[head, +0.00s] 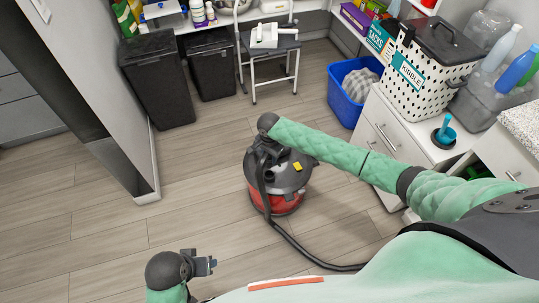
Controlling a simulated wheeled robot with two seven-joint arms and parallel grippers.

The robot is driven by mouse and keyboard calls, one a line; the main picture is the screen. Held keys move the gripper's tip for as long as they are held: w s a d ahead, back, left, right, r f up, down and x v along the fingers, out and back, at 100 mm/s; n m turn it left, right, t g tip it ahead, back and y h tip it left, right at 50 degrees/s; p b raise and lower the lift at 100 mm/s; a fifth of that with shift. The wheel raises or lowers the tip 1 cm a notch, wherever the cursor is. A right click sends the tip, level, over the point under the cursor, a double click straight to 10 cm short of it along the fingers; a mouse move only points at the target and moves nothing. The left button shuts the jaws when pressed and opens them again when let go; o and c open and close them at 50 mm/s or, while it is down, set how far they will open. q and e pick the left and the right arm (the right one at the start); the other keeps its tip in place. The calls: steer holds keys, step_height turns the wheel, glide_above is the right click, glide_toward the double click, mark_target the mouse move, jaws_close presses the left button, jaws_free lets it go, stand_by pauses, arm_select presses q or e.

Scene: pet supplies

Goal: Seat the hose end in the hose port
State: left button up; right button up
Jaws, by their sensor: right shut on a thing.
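The vacuum cleaner (290,185), a round canister with a dark grey top and a red lower body, stands on the wooden floor in the middle of the head view. A black hose (290,236) runs from its top down over its front and along the floor to the lower right. My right gripper (265,156) is at the top left of the canister, shut on the hose end. The gripper and the canister's dark top hide the hose port, so I cannot tell whether the hose end touches it. My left gripper (206,266) is away from the vacuum at the lower left, with no object seen in it.
Two dark bins (158,85) and a step stool (270,58) stand at the back. A blue basket (352,85) is at the back right, beside white drawers (392,135) bearing a dotted kibble container (425,75). The floor left of the vacuum is clear.

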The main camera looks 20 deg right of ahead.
mark_target(269, 167)
steer(key=shift+r+p, duration=0.1)
steer(key=shift+p, duration=0.25)
steer(key=shift+f+b, duration=0.3)
steer(key=shift+f, duration=0.25)
steer(key=shift+f+b, duration=0.3)
steer(key=shift+f, duration=2)
arm_select(q)
steer(key=shift+w+d+f, duration=0.1)
steer(key=shift+w+f, duration=0.05)
steer(key=shift+f, duration=0.3)
arm_select(e)
steer(key=shift+f, duration=0.15)
arm_select(q)
steer(key=shift+d+r, duration=0.15)
steer(key=shift+d, duration=0.15)
steer(key=shift+a, duration=0.3)
arm_select(e)
steer(key=shift+f, duration=0.1)
arm_select(q)
steer(key=shift+d+b, duration=0.3)
arm_select(e)
steer(key=shift+f, duration=0.7)
arm_select(q)
steer(key=shift+a+f, duration=0.3)
steer(key=shift+f, duration=0.05)
arm_select(e)
steer(key=shift+f, duration=0.5)
